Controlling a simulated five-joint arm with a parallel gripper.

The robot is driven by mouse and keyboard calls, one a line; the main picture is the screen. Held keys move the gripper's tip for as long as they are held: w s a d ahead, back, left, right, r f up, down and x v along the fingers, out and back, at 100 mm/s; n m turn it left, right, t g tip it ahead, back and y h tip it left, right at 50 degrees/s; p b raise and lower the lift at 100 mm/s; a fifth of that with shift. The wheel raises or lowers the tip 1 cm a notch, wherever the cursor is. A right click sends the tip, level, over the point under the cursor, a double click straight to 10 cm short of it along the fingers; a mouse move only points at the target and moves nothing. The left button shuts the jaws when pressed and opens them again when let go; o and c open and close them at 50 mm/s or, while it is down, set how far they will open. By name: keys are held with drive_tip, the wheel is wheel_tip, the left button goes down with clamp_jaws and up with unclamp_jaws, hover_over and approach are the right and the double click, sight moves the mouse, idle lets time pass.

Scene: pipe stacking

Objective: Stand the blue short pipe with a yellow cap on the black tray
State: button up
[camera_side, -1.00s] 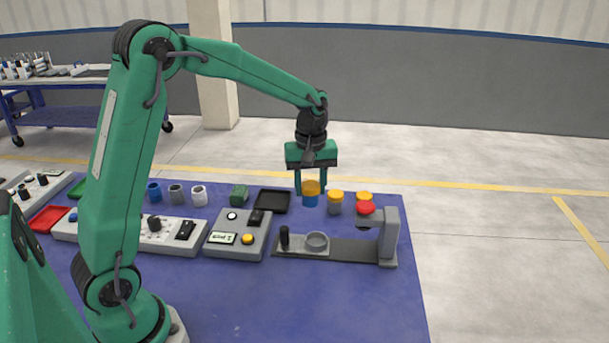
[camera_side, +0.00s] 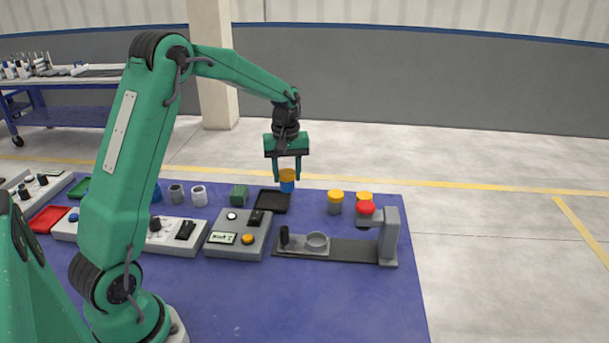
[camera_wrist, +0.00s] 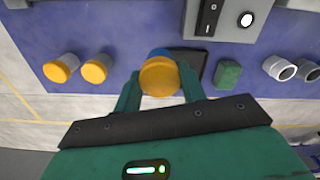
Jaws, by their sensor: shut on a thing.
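The blue short pipe (camera_side: 287,186) with its yellow cap (camera_side: 287,174) is upright between the fingers of my gripper (camera_side: 287,170), which is shut on it. It also shows in the wrist view, with the yellow cap (camera_wrist: 159,77) toward the camera. In the side view the pipe is over the back right part of the black tray (camera_side: 272,207). Its lower end looks raised above the tray. In the wrist view the pipe covers part of the black tray (camera_wrist: 199,57).
Two yellow-capped pipes (camera_side: 335,202) stand right of the tray, near a grey press with a red knob (camera_side: 366,207). A green part (camera_side: 239,195) and grey and white pipes (camera_side: 199,195) stand to the left. A control box (camera_side: 238,235) is in front.

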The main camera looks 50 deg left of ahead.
drive_tip(key=a+f, duration=0.1)
drive_tip(key=a, duration=0.1)
drive_tip(key=a+f, duration=0.2)
drive_tip(key=a, duration=0.1)
drive_tip(key=a+f, duration=0.2)
drive_tip(key=a, duration=0.1)
drive_tip(key=shift+w+a, duration=0.2)
drive_tip(key=shift+f, duration=2.05)
drive_tip(key=o, duration=1)
drive_tip(key=shift+f, duration=0.1)
drive_tip(key=shift+c, duration=0.2)
wheel_tip(320, 180, up, 12)
